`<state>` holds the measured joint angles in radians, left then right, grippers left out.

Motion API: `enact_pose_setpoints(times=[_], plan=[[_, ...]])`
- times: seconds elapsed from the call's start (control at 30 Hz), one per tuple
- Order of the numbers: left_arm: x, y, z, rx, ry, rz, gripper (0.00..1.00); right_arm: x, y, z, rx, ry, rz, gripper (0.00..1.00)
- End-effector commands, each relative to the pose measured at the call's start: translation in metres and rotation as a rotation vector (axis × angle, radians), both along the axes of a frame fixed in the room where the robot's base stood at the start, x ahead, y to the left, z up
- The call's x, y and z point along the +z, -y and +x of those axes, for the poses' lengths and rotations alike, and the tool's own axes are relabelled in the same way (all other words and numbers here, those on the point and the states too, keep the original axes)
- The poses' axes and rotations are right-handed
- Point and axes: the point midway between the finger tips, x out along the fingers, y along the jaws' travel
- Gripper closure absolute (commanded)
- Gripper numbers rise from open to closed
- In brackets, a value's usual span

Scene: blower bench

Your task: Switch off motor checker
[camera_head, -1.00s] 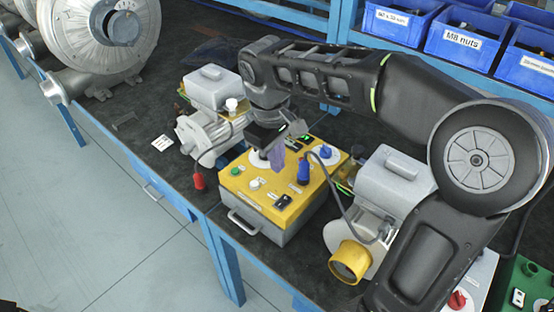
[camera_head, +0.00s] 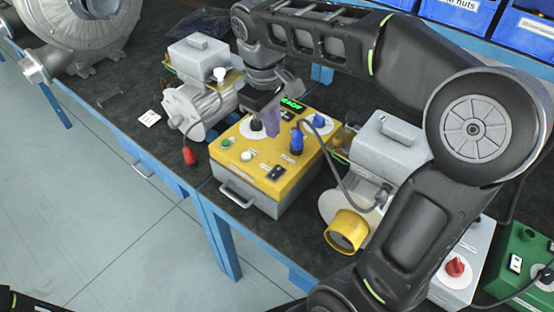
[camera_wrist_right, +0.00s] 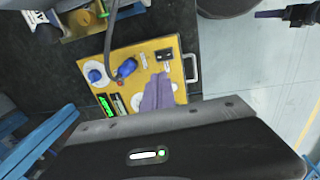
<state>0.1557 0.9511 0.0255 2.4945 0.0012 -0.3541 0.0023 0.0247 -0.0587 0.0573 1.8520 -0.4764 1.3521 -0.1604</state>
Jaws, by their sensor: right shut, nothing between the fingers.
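The motor checker (camera_head: 258,179) is a yellow-topped grey box on the bench, also in the right wrist view (camera_wrist_right: 182,68). Its top carries a black rocker switch (camera_head: 275,172), a black knob (camera_head: 257,125), a blue knob (camera_head: 319,120), a blue plug (camera_head: 296,138), a green button (camera_head: 226,143) and a white button (camera_head: 246,156). A green display (camera_head: 292,104) is lit. My right gripper (camera_head: 272,131) is shut and empty, its purple fingers over the panel beside the black knob; contact is unclear. My left gripper (camera_wrist_right: 270,14) shows at the right wrist view's edge, its opening unclear.
A motor (camera_head: 198,108) with a red plug (camera_head: 189,156) stands left of the checker. Blue bins (camera_head: 460,25) line the back. Floor is clear at lower left.

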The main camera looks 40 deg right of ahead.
Motion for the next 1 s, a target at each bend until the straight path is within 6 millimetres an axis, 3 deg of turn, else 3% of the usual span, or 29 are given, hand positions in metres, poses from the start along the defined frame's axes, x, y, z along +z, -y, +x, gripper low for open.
enact_pose_setpoints(times=[0.63,0.8,1.0], plan=[[0.011,-0.001,-0.001,0.002,-0.004,0.003,0.16,-0.111,0.013,0.003,-0.001,-0.004,0.001,1.0],[0.012,-0.001,-0.002,0.001,-0.006,0.004,0.16,-0.127,0.015,0.004,0.0,-0.002,-0.001,1.0],[0.012,-0.001,-0.002,0.001,-0.006,0.004,0.16,-0.131,0.016,0.004,-0.001,0.0,0.0,1.0]])
